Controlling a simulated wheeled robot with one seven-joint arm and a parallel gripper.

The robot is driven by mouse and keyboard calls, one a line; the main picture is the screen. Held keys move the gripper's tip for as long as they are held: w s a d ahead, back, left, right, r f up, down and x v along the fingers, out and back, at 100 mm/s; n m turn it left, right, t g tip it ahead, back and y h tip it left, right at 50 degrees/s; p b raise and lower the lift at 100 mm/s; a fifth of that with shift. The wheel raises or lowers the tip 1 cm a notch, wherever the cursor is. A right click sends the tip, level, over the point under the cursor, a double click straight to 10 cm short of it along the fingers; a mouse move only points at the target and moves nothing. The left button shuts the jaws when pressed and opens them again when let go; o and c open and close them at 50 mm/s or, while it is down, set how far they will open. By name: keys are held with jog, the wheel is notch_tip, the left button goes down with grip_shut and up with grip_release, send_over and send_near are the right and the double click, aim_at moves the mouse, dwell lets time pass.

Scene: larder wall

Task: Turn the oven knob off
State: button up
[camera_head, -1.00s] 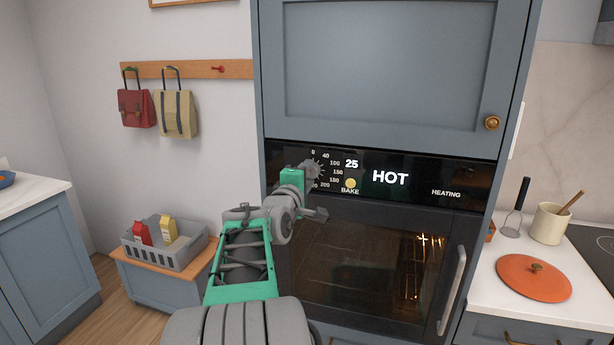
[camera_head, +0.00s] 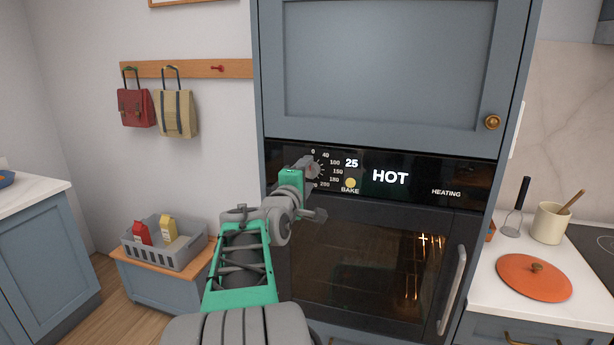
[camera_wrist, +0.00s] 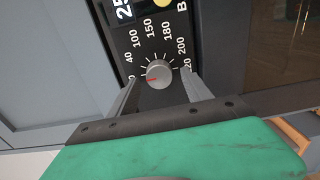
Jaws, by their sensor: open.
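The oven knob (camera_wrist: 159,73) is a small round grey dial on the black panel, with a red mark pointing left and slightly down in the wrist view, below the printed 40. My gripper (camera_wrist: 160,84) is open, with one finger on each side of the knob; I cannot tell whether they touch it. In the head view, my gripper (camera_head: 309,165) is at the panel's left end and mostly hides the knob. The oven panel (camera_head: 420,183) shows 25, HOT, BAKE and HEATING. The oven door (camera_head: 365,265) is shut, with a glow inside.
The oven door handle (camera_head: 452,290) is at the right. A blue cupboard door (camera_head: 385,70) is above the panel. A grey crate (camera_head: 180,259) with cartons stands on a low cabinet at the left. An orange lid (camera_head: 533,280) lies on the right counter.

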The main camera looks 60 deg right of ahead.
jog(key=s+a+b, duration=0.1)
jog(key=a, duration=0.6)
jog(key=shift+b, duration=0.3)
jog(key=shift+s+a, duration=0.1)
